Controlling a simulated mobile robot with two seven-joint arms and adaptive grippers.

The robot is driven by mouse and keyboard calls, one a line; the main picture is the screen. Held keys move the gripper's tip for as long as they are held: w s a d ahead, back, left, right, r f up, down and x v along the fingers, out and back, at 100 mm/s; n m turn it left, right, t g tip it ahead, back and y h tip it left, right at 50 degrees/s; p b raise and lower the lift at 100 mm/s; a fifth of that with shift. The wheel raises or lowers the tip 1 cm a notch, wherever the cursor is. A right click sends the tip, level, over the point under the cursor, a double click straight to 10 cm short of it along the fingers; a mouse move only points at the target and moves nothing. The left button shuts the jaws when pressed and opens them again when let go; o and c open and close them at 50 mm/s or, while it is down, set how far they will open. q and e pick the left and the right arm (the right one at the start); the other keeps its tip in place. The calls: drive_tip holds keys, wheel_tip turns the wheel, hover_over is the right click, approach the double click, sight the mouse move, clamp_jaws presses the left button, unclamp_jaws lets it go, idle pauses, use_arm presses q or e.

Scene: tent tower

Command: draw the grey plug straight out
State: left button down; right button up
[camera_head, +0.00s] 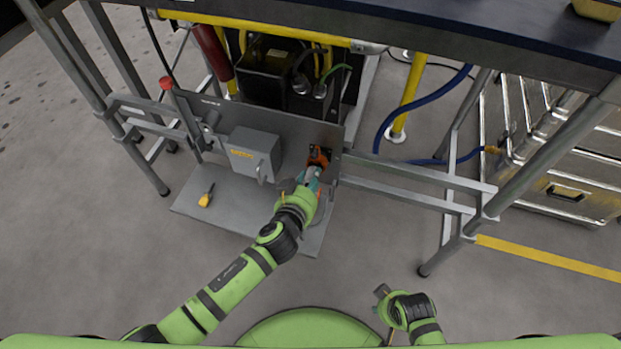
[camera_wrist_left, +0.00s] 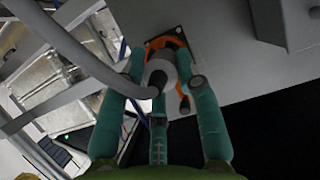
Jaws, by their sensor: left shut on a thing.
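The grey plug (camera_wrist_left: 158,72) sits at the orange socket (camera_wrist_left: 166,42) in the left wrist view, with a thick grey cable (camera_wrist_left: 75,48) running from it to the upper left. In the head view the orange socket (camera_head: 318,154) is on the upright grey panel. My left gripper (camera_head: 313,173) is at the socket, its teal fingers around the plug and shut on it. The fingers hide most of the plug in the head view. I cannot see a gap between plug and socket. My right gripper (camera_head: 381,291) is low at the right, away from the panel; its jaws are too small to read.
A grey box (camera_head: 254,154) with a lever is on the panel, left of the socket. A yellow-handled tool (camera_head: 207,196) lies on the base plate (camera_head: 240,228). Metal frame rails (camera_head: 410,180) stand at the right, with a blue hose (camera_head: 420,112) behind. The floor in front is clear.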

use_arm(q)
drive_tip(key=shift+s+a, duration=0.3)
drive_tip(key=shift+s, duration=0.55)
drive_tip(key=shift+s+a, duration=0.3)
drive_tip(key=shift+s, duration=0.5)
drive_tip(key=shift+a, duration=0.1)
